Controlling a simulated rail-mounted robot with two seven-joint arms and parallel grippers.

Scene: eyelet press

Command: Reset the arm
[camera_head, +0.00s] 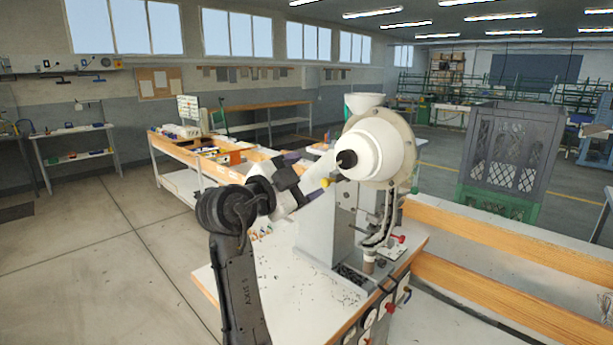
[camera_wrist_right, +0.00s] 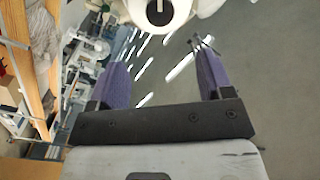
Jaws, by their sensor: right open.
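My right arm rises from the lower middle of the head view, with a dark joint and a pale link reaching toward the press. Its gripper (camera_wrist_right: 162,68) shows clearly in the right wrist view, with two purple fingers spread apart and nothing between them. In the head view the gripper is small and partly hidden behind the arm, beside the press. The eyelet press (camera_head: 372,150) has a white round head with a black knob, a white hopper and a grey column. Its white head also shows at the top of the right wrist view (camera_wrist_right: 190,10), beyond the fingers. My left gripper is not in view.
The press stands on a white-topped bench (camera_head: 285,292) with small dark bits scattered on it. A grey crate (camera_head: 510,150) stands at the right behind wooden rails (camera_head: 505,235). A worktable with items (camera_head: 180,180) stands behind at the left. The floor at the left is clear.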

